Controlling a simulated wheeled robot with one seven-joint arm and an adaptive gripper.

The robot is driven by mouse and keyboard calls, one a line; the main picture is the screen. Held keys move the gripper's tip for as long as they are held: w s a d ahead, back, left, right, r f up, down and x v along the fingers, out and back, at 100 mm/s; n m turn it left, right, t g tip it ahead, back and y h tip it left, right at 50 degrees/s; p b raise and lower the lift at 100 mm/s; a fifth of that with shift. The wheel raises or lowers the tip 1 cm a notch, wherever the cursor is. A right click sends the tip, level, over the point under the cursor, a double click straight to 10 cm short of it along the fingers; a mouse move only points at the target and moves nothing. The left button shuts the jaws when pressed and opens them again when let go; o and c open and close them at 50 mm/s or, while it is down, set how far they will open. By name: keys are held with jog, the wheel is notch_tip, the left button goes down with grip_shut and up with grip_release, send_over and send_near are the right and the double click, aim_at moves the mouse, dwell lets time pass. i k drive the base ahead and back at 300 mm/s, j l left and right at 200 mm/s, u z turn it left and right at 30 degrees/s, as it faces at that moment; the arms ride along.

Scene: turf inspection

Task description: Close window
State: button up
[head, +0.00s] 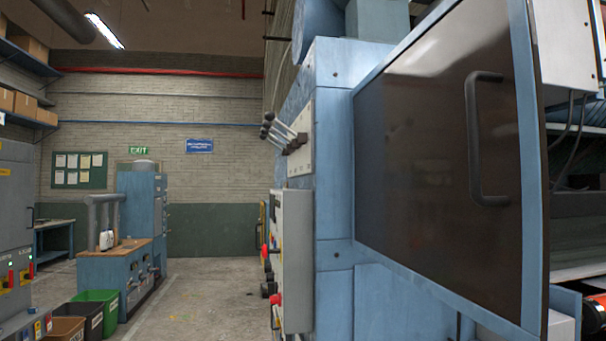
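A large window (425,165) with a dark, see-through pane in a blue frame fills the right of the head view, on the blue machine. A black D-shaped handle (475,140) stands upright near its right edge. Right of the frame's edge (532,170), the inside of the machine (580,220) shows uncovered, with cables and a roller. Whether the window is slid or swung, I cannot tell for sure. My gripper is not in view.
A control box (293,255) with red knobs and a panel of levers (298,140) stick out from the machine's left side. The concrete floor (215,290) is clear down the aisle. Bins (97,300) and a blue workbench (110,275) stand at left.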

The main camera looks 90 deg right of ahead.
aim_at(415, 160)
jog(key=l+z, duration=0.1)
jog(key=z, duration=0.35)
jog(key=i+l+z, duration=0.1)
jog(key=z, duration=0.35)
jog(key=i+z, duration=0.1)
jog(key=z, duration=0.35)
jog(key=l+z, duration=0.1)
jog(key=z, duration=0.35)
jog(key=k+z, duration=0.1)
jog(key=z, duration=0.35)
jog(key=k+z, duration=0.1)
jog(key=z, duration=0.35)
jog(key=l+z, duration=0.15)
jog(key=z, duration=0.25)
jog(key=k+l+z, duration=0.15)
jog(key=z, duration=0.3)
